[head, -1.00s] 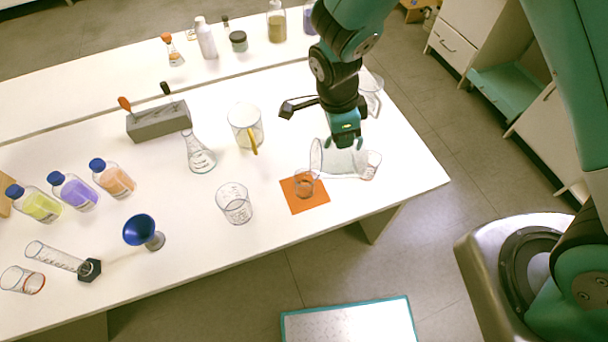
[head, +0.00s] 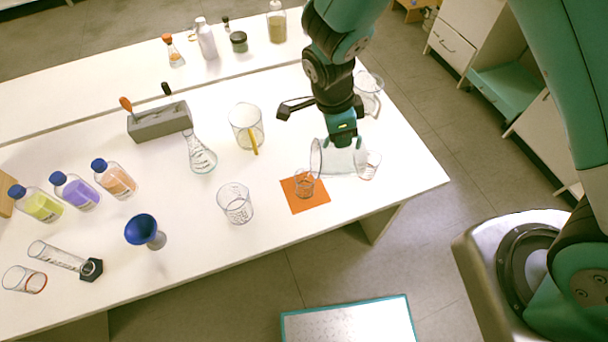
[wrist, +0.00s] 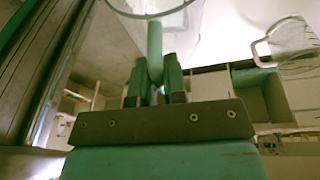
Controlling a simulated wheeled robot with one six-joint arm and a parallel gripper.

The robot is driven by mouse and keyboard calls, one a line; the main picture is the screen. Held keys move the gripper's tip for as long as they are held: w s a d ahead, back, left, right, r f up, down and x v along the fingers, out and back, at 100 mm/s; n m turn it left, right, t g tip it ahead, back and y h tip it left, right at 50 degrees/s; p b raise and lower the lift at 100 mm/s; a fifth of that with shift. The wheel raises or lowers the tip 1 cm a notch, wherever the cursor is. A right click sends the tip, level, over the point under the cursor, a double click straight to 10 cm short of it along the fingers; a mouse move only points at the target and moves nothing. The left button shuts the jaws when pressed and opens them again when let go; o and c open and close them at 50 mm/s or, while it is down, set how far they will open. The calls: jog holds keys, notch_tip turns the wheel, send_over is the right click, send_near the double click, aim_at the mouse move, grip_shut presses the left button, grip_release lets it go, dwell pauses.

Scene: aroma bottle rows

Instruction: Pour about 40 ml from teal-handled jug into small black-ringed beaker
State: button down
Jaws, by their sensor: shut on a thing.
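The clear teal-handled jug (head: 332,159) is held at the right of the table, beside and apparently above the small beaker. It looks tilted, with its wide rim to the left. My gripper (head: 343,143) is shut on its teal handle (wrist: 155,48), which stands between the fingers in the wrist view. The jug's rim (wrist: 150,15) crosses the top of that view. The small clear beaker (head: 305,186) stands upright on an orange mat (head: 315,203). Its black ring is too small to make out. I cannot see a stream or the liquid levels.
Another clear vessel (head: 369,168) stands right of the jug, and a glass jug (head: 370,84) behind my arm. A larger beaker (head: 235,205), a flask (head: 201,158) and a yellow-handled jug (head: 245,127) stand to the left. The table's front edge is close to the mat.

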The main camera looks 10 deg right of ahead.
jog(key=shift+a+r, duration=0.15)
jog(key=shift+a, duration=0.15)
dwell(0.6)
